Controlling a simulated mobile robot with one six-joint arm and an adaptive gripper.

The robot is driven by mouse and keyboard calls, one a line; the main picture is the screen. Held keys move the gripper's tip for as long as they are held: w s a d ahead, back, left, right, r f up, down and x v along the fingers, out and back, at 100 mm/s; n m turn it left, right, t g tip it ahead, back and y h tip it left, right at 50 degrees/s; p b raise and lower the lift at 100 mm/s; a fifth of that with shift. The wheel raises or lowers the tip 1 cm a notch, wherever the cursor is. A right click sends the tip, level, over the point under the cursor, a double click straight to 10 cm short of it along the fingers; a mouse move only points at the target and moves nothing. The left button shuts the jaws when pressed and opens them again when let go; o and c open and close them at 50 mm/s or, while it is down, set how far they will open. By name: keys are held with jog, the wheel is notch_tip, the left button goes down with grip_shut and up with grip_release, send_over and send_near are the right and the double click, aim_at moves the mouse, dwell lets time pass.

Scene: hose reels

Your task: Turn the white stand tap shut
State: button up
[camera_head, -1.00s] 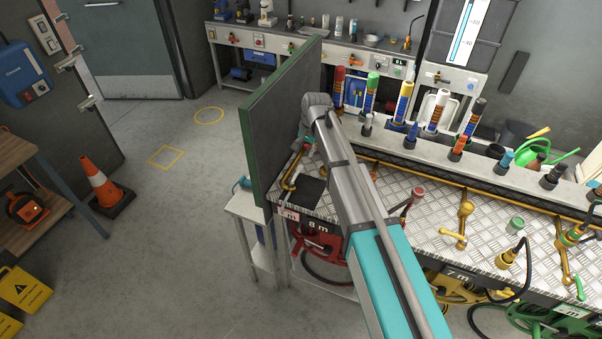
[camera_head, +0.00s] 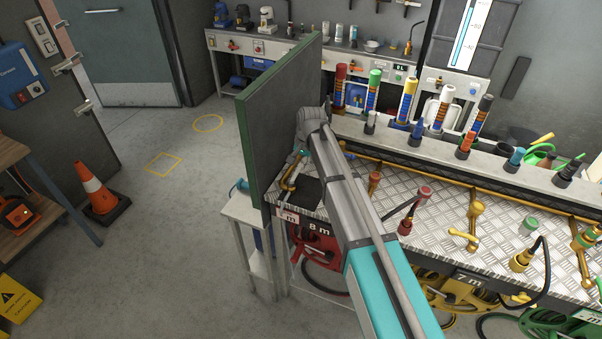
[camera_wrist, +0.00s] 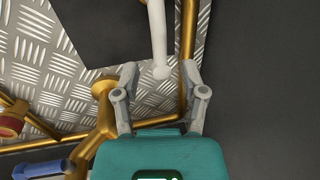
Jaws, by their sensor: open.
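A white tap handle (camera_wrist: 157,35) comes down from the top edge of the wrist view and ends in a rounded tip. My gripper (camera_wrist: 159,69) is open, with one grey finger on each side of that tip. The handle tip lies between the fingertips in the picture; I cannot tell its depth or any touch. The far part of the handle and the tap's body are out of view. In the head view my arm covers much of this spot, beside a brass tap (camera_head: 288,178) at the bench's left end. I cannot make out the white handle there.
A brass pipe (camera_wrist: 188,30) runs close by the right finger. A brass fitting (camera_wrist: 103,88) is by the left finger. A tall green-edged panel (camera_head: 284,110) stands at the bench's left end. A red-topped tap (camera_head: 424,192) stands right of my arm. Floor at left is free around an orange cone (camera_head: 97,188).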

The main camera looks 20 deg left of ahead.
jog(key=shift+a+f+b, duration=0.25)
jog(key=shift+f+b, duration=0.6)
jog(key=shift+f, duration=0.3)
grip_shut()
